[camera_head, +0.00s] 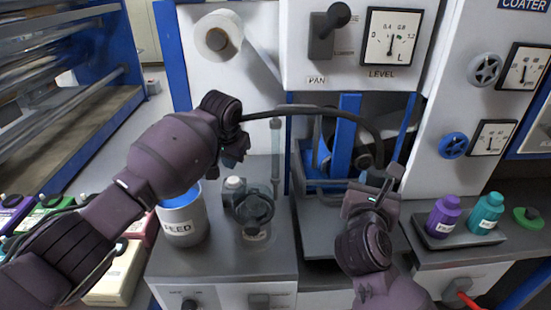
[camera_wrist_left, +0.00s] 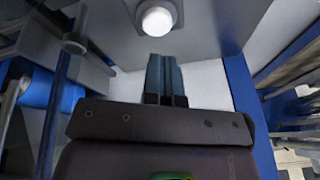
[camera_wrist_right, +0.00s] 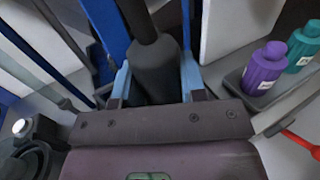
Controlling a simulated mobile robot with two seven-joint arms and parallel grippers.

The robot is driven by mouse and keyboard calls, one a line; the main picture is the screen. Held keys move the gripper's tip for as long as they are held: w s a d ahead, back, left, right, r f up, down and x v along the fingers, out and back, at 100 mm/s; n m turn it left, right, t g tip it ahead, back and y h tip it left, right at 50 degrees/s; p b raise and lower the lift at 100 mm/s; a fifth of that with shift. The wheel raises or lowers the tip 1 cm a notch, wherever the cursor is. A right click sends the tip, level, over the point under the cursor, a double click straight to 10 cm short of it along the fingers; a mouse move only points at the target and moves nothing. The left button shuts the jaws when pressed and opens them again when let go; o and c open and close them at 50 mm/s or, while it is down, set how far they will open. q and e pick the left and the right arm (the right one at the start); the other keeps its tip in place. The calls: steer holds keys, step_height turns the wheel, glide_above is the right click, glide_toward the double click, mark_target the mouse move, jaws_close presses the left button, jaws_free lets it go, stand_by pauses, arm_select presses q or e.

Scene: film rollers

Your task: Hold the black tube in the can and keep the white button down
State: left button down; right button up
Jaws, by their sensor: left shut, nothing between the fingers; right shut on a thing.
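The white button (camera_head: 233,183) sits on the grey bench top beside a dark round fitting (camera_head: 252,208). My left gripper (camera_head: 232,160) is shut and empty above the button, apparently apart from it. In the left wrist view its fingertips (camera_wrist_left: 165,62) point toward the button (camera_wrist_left: 157,20). The black tube (camera_head: 340,113) arches from behind my left wrist to the right. My right gripper (camera_head: 376,178) is shut on the tube's thick end (camera_wrist_right: 155,68), over the dark tray area.
Purple (camera_head: 444,217) and teal (camera_head: 486,213) bottles stand in a tray at the right. A blue frame (camera_head: 347,140) stands behind my right gripper. A paper roll (camera_head: 218,36) hangs above my left wrist. Coloured boxes lie at the far left.

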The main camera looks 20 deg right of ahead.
mark_target(233, 179)
arm_select(q)
steer(key=shift+f, duration=1.3)
steer(key=shift+f, duration=0.95)
stand_by(2.4)
stand_by(2.4)
steer(key=shift+r, duration=3.55)
